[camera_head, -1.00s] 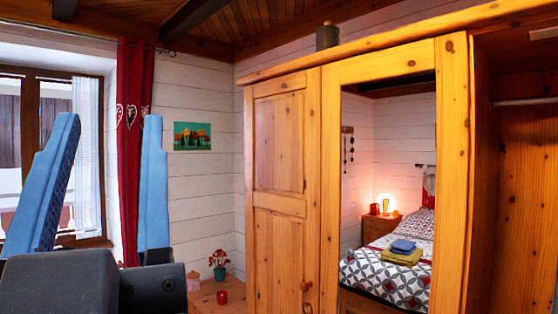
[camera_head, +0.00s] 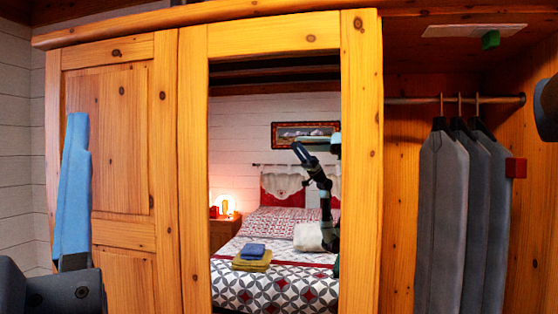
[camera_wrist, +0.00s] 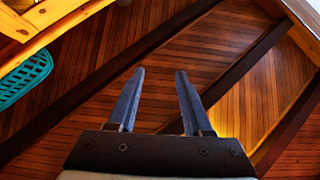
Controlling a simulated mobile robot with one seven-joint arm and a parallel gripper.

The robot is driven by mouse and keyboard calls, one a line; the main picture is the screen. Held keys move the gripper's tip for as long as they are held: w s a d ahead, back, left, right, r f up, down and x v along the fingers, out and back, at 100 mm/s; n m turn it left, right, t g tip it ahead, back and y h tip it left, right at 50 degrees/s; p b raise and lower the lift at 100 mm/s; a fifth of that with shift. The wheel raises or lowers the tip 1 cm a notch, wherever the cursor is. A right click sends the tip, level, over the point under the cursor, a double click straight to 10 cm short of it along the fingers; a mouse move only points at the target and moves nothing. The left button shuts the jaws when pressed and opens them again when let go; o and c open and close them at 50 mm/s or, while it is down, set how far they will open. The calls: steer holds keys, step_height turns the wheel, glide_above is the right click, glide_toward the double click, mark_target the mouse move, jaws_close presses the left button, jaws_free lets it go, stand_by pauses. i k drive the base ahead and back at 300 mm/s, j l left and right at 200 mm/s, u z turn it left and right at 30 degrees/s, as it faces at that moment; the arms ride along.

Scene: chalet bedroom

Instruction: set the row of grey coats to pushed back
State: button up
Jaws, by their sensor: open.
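The row of grey coats (camera_head: 440,220) hangs on a rail (camera_head: 412,100) in the open right bay of the wardrobe, in the head view. The coats are bunched close together on hangers towards the bay's right side wall, and their lower ends are cut off by the frame. My gripper (camera_wrist: 158,80) is open and empty in the wrist view, its two blue fingers apart and pointing at the wooden ceiling. In the head view a blue finger shows at the far left, in front of the left door and well away from the coats.
The wardrobe has a wooden left door (camera_head: 108,150) and a mirror door (camera_head: 360,180) reflecting a bed and my arm. A red block (camera_head: 515,167) is by the right wall, a green block (camera_head: 490,40) above the rail. A teal basket (camera_wrist: 22,80) shows in the wrist view.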

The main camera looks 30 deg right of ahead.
mark_target(466, 176)
steer(key=i+l+z, duration=0.1)
steer(key=z, duration=0.35)
steer(key=i+z, duration=0.4)
steer(key=z, duration=0.45)
steer(key=i+j+z, duration=0.1)
steer(key=i+z, duration=0.15)
steer(key=z, duration=0.15)
steer(key=i+z, duration=0.75)
steer(key=z, duration=0.15)
